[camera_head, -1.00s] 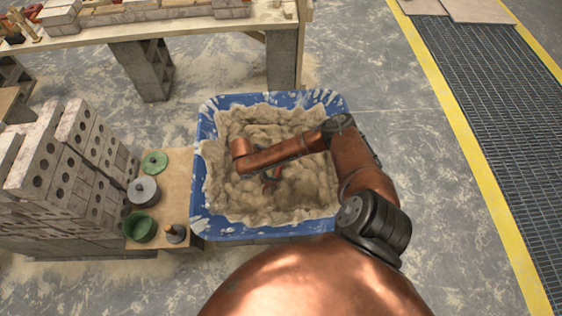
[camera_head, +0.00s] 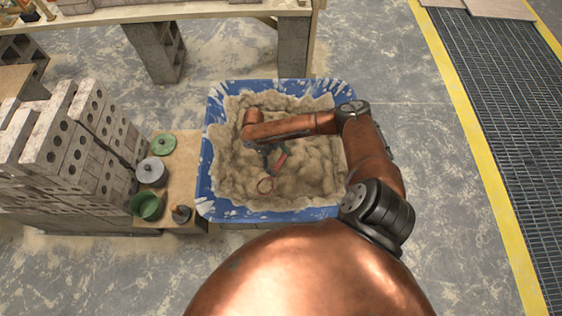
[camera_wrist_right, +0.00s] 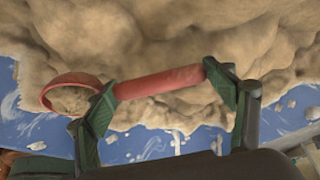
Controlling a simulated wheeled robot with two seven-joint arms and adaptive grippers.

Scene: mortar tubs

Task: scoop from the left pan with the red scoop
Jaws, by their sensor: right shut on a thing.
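A blue tub (camera_head: 207,183) full of tan, lumpy mortar (camera_head: 312,168) stands in the middle of the head view. It is the only mortar tub I see. My right gripper (camera_head: 272,155) is over the mortar, shut on the handle of the red scoop (camera_head: 265,186). In the right wrist view the red handle (camera_wrist_right: 160,82) lies across between the two dark green fingers. The scoop's round cup (camera_wrist_right: 70,92) sticks out at the left, with tan material showing inside its rim. I cannot tell whether that is a load or mortar behind. My left gripper is out of view.
A board (camera_head: 183,185) left of the tub holds a green lid (camera_head: 163,144), a grey lidded pot (camera_head: 151,171) and a green pot (camera_head: 147,206). Stacked blocks (camera_head: 75,140) stand farther left. A bench (camera_head: 200,20) is behind. Floor right of the tub is clear.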

